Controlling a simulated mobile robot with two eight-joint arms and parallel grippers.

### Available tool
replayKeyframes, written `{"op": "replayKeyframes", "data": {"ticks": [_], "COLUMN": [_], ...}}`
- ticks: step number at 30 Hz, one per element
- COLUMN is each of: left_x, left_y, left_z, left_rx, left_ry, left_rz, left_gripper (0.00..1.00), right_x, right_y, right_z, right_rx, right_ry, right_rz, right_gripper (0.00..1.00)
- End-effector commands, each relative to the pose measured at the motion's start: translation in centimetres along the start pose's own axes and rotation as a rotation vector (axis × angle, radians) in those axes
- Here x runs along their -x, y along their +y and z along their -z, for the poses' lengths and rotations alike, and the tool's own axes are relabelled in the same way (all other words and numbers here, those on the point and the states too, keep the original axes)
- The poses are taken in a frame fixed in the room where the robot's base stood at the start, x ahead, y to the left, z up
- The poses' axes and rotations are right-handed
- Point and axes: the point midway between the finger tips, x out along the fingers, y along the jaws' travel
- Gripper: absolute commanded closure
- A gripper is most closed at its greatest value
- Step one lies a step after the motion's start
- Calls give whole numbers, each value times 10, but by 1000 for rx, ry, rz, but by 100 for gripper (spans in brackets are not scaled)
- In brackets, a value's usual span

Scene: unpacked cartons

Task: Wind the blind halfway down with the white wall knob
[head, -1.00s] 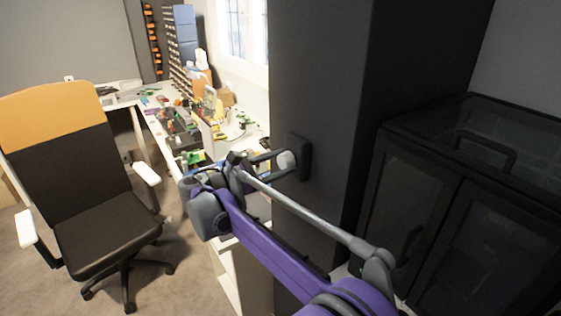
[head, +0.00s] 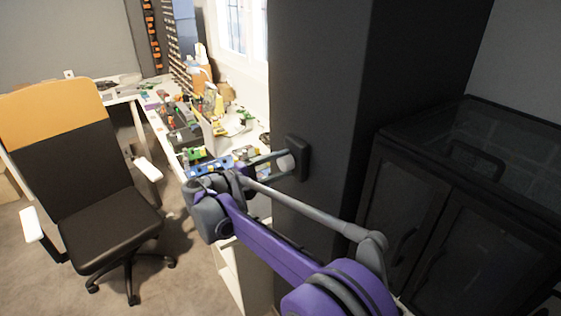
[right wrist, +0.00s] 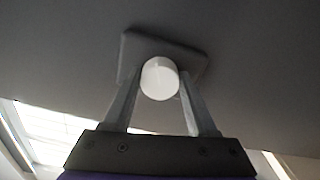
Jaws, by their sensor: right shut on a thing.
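The white knob (head: 285,163) sits on a dark square plate (head: 298,158) on the side of a dark wall column. My right gripper (head: 277,163) reaches it from the left and is shut on it. In the right wrist view the round white knob (right wrist: 159,78) is between the two finger ends of the gripper (right wrist: 160,88), in front of its plate (right wrist: 190,60). The window (head: 240,30) shows at the top, bright and only in part. I cannot make out the blind's lower edge. My left gripper is not in view.
An office chair (head: 95,190) with an orange-topped back stands at the left. A white desk (head: 165,135) with many small items runs along the window wall. A dark cabinet (head: 460,200) stands right of the column (head: 320,60). Grey floor is open around the chair.

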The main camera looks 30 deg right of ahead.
Motion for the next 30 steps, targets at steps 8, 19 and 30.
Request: {"op": "replayKeyframes", "data": {"ticks": [8, 19, 30], "left_x": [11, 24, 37], "left_y": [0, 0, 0], "left_z": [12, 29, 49], "left_rx": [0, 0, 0], "left_ry": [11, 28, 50], "left_rz": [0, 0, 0], "left_gripper": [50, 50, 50], "right_x": [0, 0, 0], "right_y": [2, 2, 2], "right_z": [0, 1, 1], "right_rx": [-264, -617, -969], "right_ry": [0, 0, 0], "right_rz": [1, 1, 1], "right_gripper": [98, 98, 98]}}
